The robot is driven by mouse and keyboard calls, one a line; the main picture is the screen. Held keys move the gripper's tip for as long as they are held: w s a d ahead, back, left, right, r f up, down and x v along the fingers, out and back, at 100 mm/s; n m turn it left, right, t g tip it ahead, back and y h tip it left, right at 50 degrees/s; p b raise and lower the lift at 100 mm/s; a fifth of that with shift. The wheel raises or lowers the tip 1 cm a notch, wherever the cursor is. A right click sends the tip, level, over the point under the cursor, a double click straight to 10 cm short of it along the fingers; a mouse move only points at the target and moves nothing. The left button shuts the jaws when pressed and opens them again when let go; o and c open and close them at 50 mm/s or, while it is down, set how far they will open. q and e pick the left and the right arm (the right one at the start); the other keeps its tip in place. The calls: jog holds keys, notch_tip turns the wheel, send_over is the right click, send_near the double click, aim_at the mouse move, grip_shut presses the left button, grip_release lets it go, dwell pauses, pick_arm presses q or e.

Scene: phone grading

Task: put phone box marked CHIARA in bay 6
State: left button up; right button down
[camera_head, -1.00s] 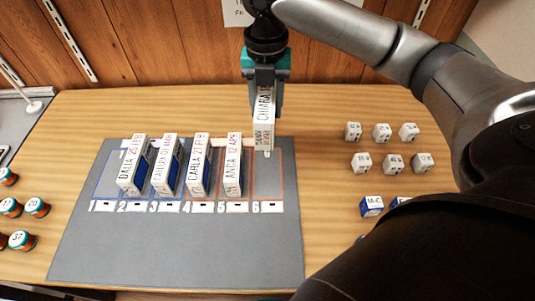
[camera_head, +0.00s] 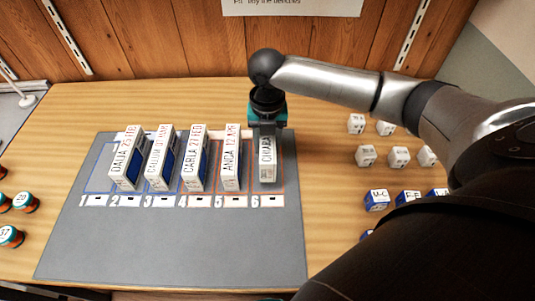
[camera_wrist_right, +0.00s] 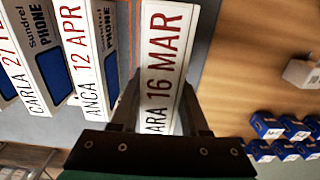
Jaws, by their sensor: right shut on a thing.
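The white phone box marked CHIARA (camera_head: 267,152) is upright in bay 6 (camera_head: 279,182), at the right end of the grey mat (camera_head: 170,240). Whether its base touches the mat I cannot tell. My right gripper (camera_head: 267,128) is shut on the box from above. In the right wrist view the box top (camera_wrist_right: 163,60) reads "ARA 16 MAR" between the fingers (camera_wrist_right: 160,115), its first letters hidden. The box marked ANCA (camera_head: 231,158) stands just left in bay 5, with a narrow gap. My left gripper is not in view.
The CARLA box (camera_head: 195,160), a second box (camera_head: 160,160) and the DALIA box (camera_head: 126,160) fill bays 4, 3 and 2. Bay 1 (camera_head: 98,180) is empty. White cubes (camera_head: 366,155) and blue-sided cubes (camera_head: 377,200) lie to the right, round pots (camera_head: 25,202) to the left.

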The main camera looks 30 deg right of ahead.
notch_tip(320, 180, down, 4)
jog(key=shift+b, duration=0.55)
jog(key=shift+r, duration=0.1)
jog(key=shift+c, duration=2)
grip_release()
jog(key=shift+f, duration=0.2)
notch_tip(320, 180, up, 11)
jog(key=p, duration=0.3)
jog(key=shift+r, duration=0.7)
